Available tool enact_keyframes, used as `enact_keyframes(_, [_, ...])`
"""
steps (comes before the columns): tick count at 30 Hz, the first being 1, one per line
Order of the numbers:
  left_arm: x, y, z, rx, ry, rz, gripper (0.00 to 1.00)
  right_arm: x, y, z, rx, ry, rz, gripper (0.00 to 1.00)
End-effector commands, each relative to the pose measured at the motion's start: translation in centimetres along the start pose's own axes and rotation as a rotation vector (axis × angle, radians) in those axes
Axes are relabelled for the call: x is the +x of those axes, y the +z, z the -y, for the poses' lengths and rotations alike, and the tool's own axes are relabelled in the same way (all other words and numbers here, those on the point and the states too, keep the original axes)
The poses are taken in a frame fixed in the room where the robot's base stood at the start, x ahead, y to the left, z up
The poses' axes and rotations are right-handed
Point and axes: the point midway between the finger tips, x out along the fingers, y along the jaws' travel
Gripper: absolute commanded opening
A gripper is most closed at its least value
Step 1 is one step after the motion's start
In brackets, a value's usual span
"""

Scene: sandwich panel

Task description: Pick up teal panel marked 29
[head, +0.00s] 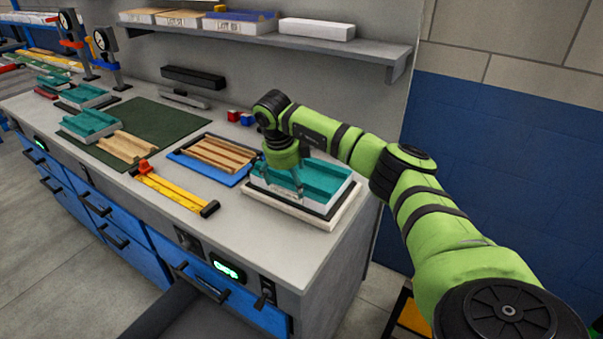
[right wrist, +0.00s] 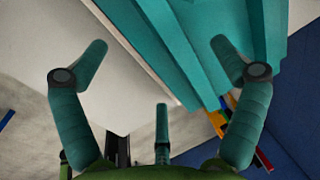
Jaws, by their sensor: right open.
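A teal panel (head: 325,180) with raised ribs lies on a white block at the right end of the bench. In the right wrist view the teal panel (right wrist: 185,55) runs diagonally and is close to the camera. No number 29 can be read on it. My right gripper (head: 284,182) is over the left part of this panel, pointing down. In the right wrist view its fingers (right wrist: 160,48) are spread wide, with the panel's edge between them and nothing gripped. Whether a finger touches the panel cannot be told. My left gripper is out of view.
A pale tray (head: 292,209) is under the panel stack. A blue tray with wooden strips (head: 217,153) and a yellow clamp-like bar (head: 172,193) lie to the left. A shelf (head: 345,48) overhangs behind.

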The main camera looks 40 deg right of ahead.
Motion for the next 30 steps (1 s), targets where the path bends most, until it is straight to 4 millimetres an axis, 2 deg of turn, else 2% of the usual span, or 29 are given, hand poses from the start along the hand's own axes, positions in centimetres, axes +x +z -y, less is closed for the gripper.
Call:
enact_keyframes(4, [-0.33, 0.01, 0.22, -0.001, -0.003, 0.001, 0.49, 1.15, 0.00, -0.01, 0.000, 0.000, 0.000, 0.96])
enact_keyframes(10, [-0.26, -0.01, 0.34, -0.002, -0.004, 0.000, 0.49, 1.30, 0.04, -0.05, -0.001, 0.000, 0.002, 0.96])
enact_keyframes(11, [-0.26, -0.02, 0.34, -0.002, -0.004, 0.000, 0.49, 1.29, 0.04, -0.05, -0.001, 0.000, 0.002, 0.92])
enact_keyframes(12, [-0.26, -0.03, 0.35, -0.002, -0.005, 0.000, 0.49, 1.28, 0.05, -0.05, -0.001, 0.000, 0.002, 0.76])
enact_keyframes(14, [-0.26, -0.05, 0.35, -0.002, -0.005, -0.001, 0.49, 1.27, 0.05, -0.06, -0.001, 0.000, 0.002, 0.52])
enact_keyframes(16, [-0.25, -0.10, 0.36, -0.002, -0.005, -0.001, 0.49, 1.27, 0.05, -0.07, -0.001, 0.001, 0.002, 0.24])
enact_keyframes(17, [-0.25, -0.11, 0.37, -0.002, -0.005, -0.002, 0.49, 1.28, 0.05, -0.07, -0.001, 0.001, 0.002, 0.20])
enact_keyframes(30, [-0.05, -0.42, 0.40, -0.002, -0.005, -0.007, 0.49, 0.95, 0.08, -0.01, -0.002, 0.001, 0.002, 0.20])
